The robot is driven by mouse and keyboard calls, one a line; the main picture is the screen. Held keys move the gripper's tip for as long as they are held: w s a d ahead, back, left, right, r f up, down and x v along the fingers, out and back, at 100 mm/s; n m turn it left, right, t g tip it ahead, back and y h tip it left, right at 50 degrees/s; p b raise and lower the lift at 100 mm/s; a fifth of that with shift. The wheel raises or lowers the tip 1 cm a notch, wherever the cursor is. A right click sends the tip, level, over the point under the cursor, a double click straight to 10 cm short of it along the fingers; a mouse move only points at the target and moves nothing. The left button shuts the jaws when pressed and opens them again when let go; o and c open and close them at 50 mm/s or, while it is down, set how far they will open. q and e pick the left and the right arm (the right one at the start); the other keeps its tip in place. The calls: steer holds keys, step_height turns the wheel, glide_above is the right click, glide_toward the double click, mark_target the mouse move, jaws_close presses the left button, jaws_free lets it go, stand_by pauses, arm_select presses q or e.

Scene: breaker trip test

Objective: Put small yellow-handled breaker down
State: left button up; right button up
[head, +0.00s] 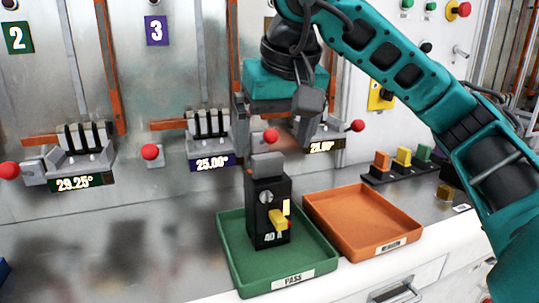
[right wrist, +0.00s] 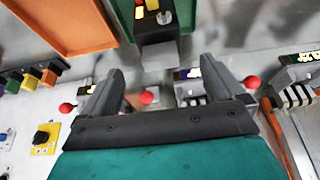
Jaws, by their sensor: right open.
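The small breaker (head: 268,215) is a black block with a yellow handle and a grey top. It stands upright in the green tray (head: 240,272) labelled PASS. My right gripper (head: 278,125) is open and empty above the breaker, with its fingers apart. In the right wrist view, the breaker (right wrist: 157,50) shows beyond the two spread fingers of my right gripper (right wrist: 158,80), apart from them. My left gripper is not in view.
An orange tray (head: 370,222) sits empty right of the green tray. Behind are breaker mounts with red knobs (head: 150,152) and angle readouts. A rack of coloured blocks (head: 403,160) stands at the right.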

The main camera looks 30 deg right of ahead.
steer(key=p+v, duration=0.1)
steer(key=v, duration=0.3)
steer(key=shift+s+r, duration=0.1)
steer(key=shift+r, duration=0.1)
stand_by(0.4)
